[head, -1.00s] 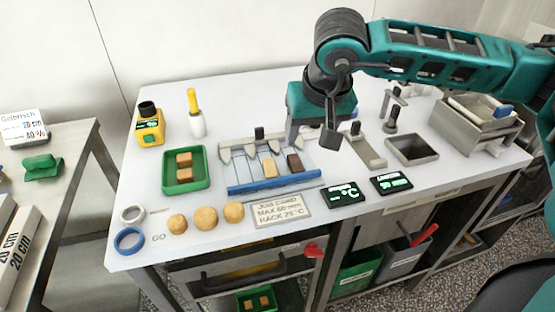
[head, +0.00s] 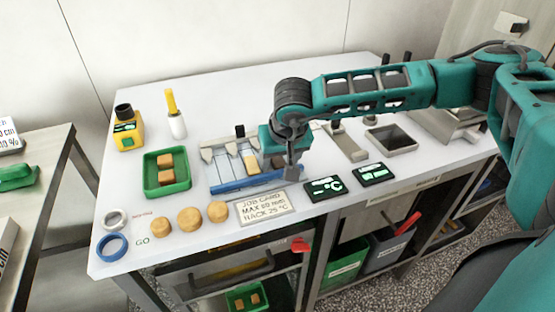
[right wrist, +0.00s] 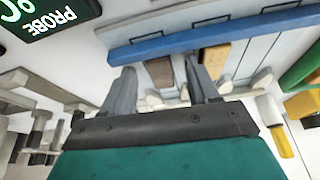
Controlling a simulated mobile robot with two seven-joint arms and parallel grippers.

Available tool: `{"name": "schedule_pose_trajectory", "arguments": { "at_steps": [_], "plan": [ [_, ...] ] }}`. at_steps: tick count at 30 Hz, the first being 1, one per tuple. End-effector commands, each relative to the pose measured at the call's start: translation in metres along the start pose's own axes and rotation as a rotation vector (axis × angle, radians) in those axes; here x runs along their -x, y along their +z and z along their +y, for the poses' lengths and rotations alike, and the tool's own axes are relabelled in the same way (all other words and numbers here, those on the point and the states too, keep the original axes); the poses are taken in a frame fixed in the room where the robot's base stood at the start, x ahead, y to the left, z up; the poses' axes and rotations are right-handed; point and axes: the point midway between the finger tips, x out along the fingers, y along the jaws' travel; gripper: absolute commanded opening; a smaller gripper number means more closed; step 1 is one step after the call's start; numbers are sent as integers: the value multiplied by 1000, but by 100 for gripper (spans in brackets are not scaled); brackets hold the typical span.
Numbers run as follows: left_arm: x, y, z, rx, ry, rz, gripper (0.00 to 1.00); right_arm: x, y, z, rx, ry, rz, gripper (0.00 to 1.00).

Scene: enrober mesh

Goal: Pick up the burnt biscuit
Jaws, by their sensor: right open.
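The burnt biscuit, a dark brown block (right wrist: 160,72), lies on the mesh rack with the blue front bar (head: 246,184). In the head view my right gripper (head: 291,172) is low over the rack's right end and mostly hides this biscuit. In the right wrist view the open fingers of my right gripper (right wrist: 165,82) appear on either side of the dark biscuit. I cannot tell whether they touch it. A paler golden biscuit (head: 250,164) lies on the rack to its left. My left gripper is not in view.
A green tray (head: 153,187) with two biscuits stands left of the rack. Several round biscuits (head: 190,219) and a job card (head: 264,207) lie in front. Two dark displays (head: 325,188) sit at right, with a grey open bin (head: 391,139) behind.

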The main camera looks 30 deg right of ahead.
Motion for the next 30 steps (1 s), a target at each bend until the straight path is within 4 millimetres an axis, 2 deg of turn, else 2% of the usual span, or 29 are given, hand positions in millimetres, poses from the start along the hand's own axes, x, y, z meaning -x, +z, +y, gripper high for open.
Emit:
{"name": "schedule_pose_trajectory", "arguments": {
  "at_steps": [8, 22, 30],
  "plan": [
    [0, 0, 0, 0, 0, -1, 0, -3, 0, 0, 0, -1, 1, 59],
    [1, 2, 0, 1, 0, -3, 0, -2, 0, 0, -1, -1, 1, 14],
    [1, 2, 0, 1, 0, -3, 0, -2, -1, 0, -1, -1, 1, 12]
  ]
}}
